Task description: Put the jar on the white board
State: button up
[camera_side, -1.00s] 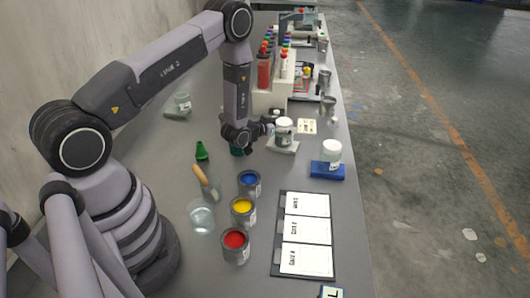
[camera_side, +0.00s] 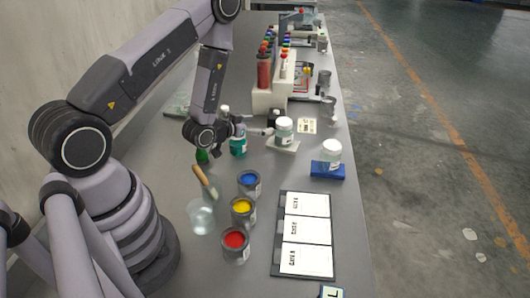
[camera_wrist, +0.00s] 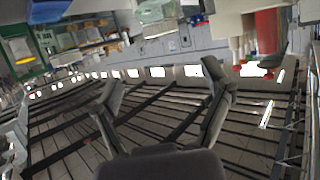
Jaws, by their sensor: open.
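A white-lidded jar (camera_side: 284,130) with a pale label stands upright on the small white board (camera_side: 283,146) in the middle of the table in the side view. My gripper (camera_side: 262,131) points sideways toward the jar from its left, with a small gap that is hard to judge. In the wrist view my gripper (camera_wrist: 164,95) has its two fingers spread wide, with nothing between them. The jar cannot be made out in the wrist view.
A similar jar (camera_side: 331,151) stands on a blue block (camera_side: 327,171) at right. A green bottle (camera_side: 238,146) is just below my gripper. Blue (camera_side: 249,183), yellow (camera_side: 243,209) and red (camera_side: 236,243) paint cans stand nearer, beside a card board (camera_side: 276,255). A bottle rack (camera_side: 264,101) stands behind.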

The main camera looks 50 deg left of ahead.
jog(key=s+d+r+m+g, duration=0.1)
jog(key=d+r+g, duration=0.1)
jog(key=r, duration=0.8)
jog(key=s+d+r+g, duration=0.1)
jog(key=d+r+g, duration=0.1)
jog(key=r, duration=0.8)
jog(key=s+d+r+g, duration=0.1)
jog(key=s+r, duration=0.2)
jog(key=s, duration=0.5)
jog(key=s+d+r+g+h, duration=0.1)
jog(key=s+d+r+g, duration=0.1)
jog(key=s, duration=0.6)
jog(key=s+d+r+g, duration=0.1)
jog(key=s+r, duration=0.3)
jog(key=s, duration=0.4)
jog(key=shift+s+d+g, duration=0.25)
jog(key=shift+d+g, duration=0.05)
